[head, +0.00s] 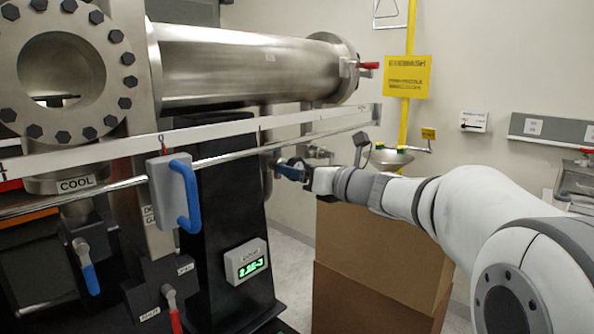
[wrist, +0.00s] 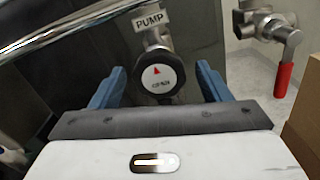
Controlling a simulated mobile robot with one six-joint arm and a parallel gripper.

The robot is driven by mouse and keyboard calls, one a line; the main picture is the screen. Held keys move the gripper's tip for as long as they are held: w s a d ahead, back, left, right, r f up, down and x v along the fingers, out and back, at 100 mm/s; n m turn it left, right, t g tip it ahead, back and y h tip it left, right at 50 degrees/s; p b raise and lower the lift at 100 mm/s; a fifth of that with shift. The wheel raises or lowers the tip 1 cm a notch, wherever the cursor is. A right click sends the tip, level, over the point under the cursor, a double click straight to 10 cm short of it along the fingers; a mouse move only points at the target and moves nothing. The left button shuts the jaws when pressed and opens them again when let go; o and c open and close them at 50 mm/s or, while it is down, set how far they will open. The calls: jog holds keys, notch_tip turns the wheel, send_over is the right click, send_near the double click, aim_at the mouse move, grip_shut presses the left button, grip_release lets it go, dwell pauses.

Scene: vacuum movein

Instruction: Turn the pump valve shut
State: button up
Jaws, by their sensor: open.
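The pump valve is a round black knob (wrist: 159,78) with a white face, a red triangle pointing up and small print I cannot read. It sits below a PUMP label (wrist: 150,20) in the wrist view. My gripper (wrist: 160,72) is open, with one blue finger on each side of the knob. A gap shows between each finger and the knob; how far the fingertips reach along it I cannot tell. In the head view my gripper (head: 290,170) is at the right side of the dark column, and the knob cannot be made out there.
A red-handled valve (wrist: 284,78) is close to the right of the knob. A metal rail (wrist: 75,27) runs above left. Cardboard boxes (head: 375,265) stand below my arm. A blue-handled grey box (head: 175,195) hangs left on the rail.

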jog(key=v, duration=0.6)
jog(key=shift+s+d, duration=0.2)
